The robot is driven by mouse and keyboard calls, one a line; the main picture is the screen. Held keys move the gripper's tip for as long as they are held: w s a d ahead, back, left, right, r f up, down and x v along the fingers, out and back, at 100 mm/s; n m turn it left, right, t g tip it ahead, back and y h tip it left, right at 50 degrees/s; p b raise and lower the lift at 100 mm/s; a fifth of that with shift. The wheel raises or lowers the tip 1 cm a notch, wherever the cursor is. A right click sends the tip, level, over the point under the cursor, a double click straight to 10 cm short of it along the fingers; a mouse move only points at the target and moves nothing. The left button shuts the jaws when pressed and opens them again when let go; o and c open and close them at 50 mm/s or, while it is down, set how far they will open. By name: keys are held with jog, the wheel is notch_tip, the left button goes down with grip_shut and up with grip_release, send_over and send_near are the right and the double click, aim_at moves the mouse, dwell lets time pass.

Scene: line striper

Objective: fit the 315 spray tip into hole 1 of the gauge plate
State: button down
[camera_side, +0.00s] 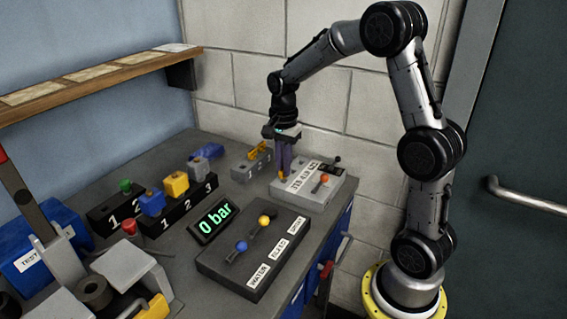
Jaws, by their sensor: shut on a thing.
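My gripper (284,171) points down at the back of the table, just left of and above a light grey labelled box. It is shut on a small piece, of which only a bit of orange shows at the fingertips; the fingers hide the rest. I cannot read a 315 mark on any tip. Black numbered blocks stand at the left: the front one (178,220) shows 1, 2 and 3 and carries a blue piece (151,203) and a yellow piece (176,184). A green-topped piece (125,187) stands on the block behind. I cannot tell which part is the gauge plate.
The light grey box (312,192) has an orange-knobbed lever. A grey block (249,167) with a yellow piece stands left of my gripper. A 0 bar display (214,220) and a dark valve box (252,262) are in front. The left front is cluttered.

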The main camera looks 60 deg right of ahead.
jog(key=shift+f, duration=0.55)
jog(key=c, duration=0.8)
grip_release()
jog(key=shift+c, duration=0.2)
jog(key=shift+o, duration=0.3)
jog(key=shift+o, duration=1.3)
jog(key=shift+r, duration=3.5)
